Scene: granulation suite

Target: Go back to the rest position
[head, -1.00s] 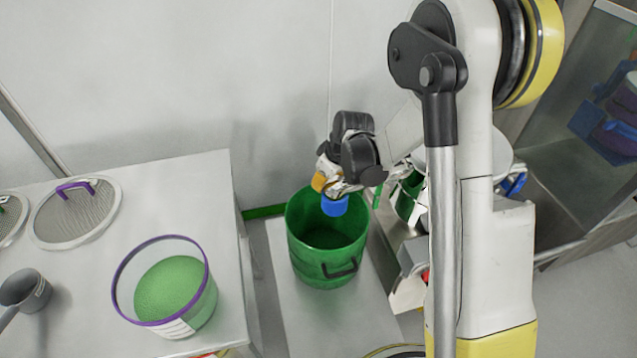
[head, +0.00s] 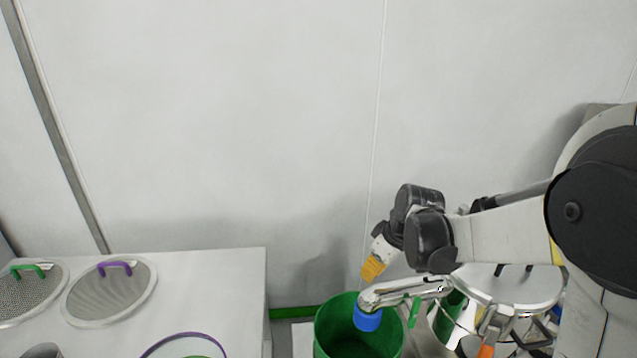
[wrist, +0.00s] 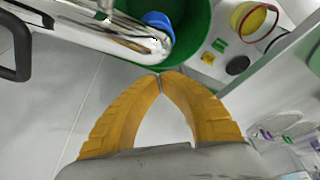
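My gripper (head: 372,268) has yellow fingers and hangs at the centre right of the head view, above and beside the green bin (head: 326,335). In the wrist view my gripper (wrist: 160,76) has its two fingertips meeting, with nothing between them. The green bin also shows at the top of the wrist view (wrist: 193,35), with a metal pipe (wrist: 118,36) and its blue end (wrist: 158,20) over it. The pipe lies beyond the fingertips and I see no hold on it.
A white table (head: 215,285) at the left carries two round sieve lids (head: 112,292) and a purple-rimmed container (head: 185,340). A metal vessel lid (head: 510,285) stands right of the bin. The wall behind is bare.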

